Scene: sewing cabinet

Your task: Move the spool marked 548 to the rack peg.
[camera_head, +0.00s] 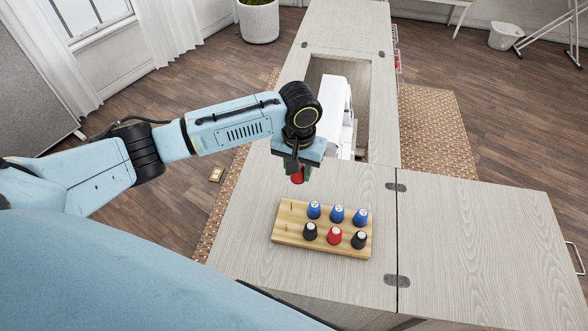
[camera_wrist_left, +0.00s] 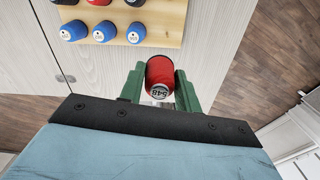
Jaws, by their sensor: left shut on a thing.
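My left gripper (camera_head: 296,168) is shut on a red spool (camera_head: 297,177), held above the cabinet top just behind the rack. In the left wrist view this red spool (camera_wrist_left: 160,76) sits between the green fingers, and its white end reads 548. The wooden rack (camera_head: 283,239) lies on the cabinet top and holds three blue spools, two black spools and another red spool (camera_head: 334,236). Two bare pegs show at its left end, a back one (camera_head: 291,204) and a front one (camera_head: 286,227). My right gripper is not in view.
A white sewing machine (camera_head: 338,108) stands in the cabinet opening behind the rack. The cabinet top (camera_head: 470,235) is clear to the right of the rack. A hinged seam with metal hinges (camera_head: 396,187) runs to the right of the rack.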

